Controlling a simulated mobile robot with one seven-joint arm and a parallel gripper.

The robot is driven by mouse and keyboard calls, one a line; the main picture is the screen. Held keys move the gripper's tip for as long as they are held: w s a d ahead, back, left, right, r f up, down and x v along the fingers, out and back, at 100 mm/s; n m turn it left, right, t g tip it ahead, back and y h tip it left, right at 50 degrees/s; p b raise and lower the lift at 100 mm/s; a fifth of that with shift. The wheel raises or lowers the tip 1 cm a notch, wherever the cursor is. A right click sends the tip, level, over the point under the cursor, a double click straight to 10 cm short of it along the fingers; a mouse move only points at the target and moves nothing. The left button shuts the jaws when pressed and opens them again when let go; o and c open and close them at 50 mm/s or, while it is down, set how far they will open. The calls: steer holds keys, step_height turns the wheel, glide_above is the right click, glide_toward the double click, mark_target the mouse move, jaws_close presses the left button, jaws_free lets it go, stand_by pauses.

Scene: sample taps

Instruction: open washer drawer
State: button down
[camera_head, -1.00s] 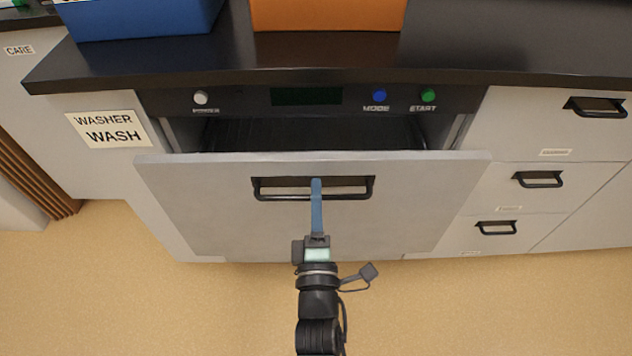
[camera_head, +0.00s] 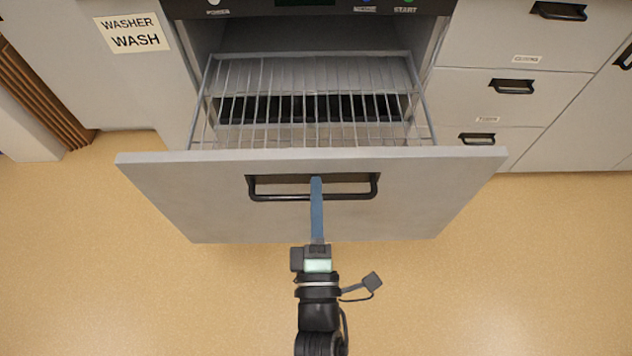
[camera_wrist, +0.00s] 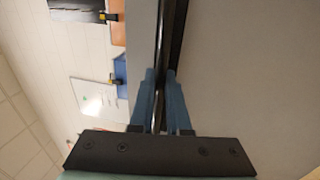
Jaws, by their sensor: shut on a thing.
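The washer drawer (camera_head: 215,190) has a grey front and stands well out from the washer body, with a wire rack (camera_head: 310,100) showing inside it. Its black bar handle (camera_head: 347,192) is at the middle of the front. My gripper (camera_head: 316,188) reaches the handle from the front, its blue fingers at the middle of the bar. In the wrist view my gripper (camera_wrist: 163,85) has its two blue fingers closed on the dark handle bar (camera_wrist: 166,50). The far finger is partly hidden in the head view.
A "WASHER WASH" label (camera_head: 133,33) is on the panel at left. Closed drawers with black handles (camera_head: 512,87) are at right. Wooden slats (camera_head: 40,95) stand at far left. The tan floor (camera_head: 500,290) in front is clear.

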steer(key=shift+s, duration=0.3)
steer(key=c, duration=1.2)
jaws_free()
steer(key=shift+o, duration=0.2)
steer(key=s+f, duration=0.2)
steer(key=s, duration=1)
steer(key=shift+s+f+p, duration=0.25)
steer(key=shift+s+p, duration=0.1)
steer(key=shift+p, duration=0.05)
steer(key=shift+w+r, duration=0.1)
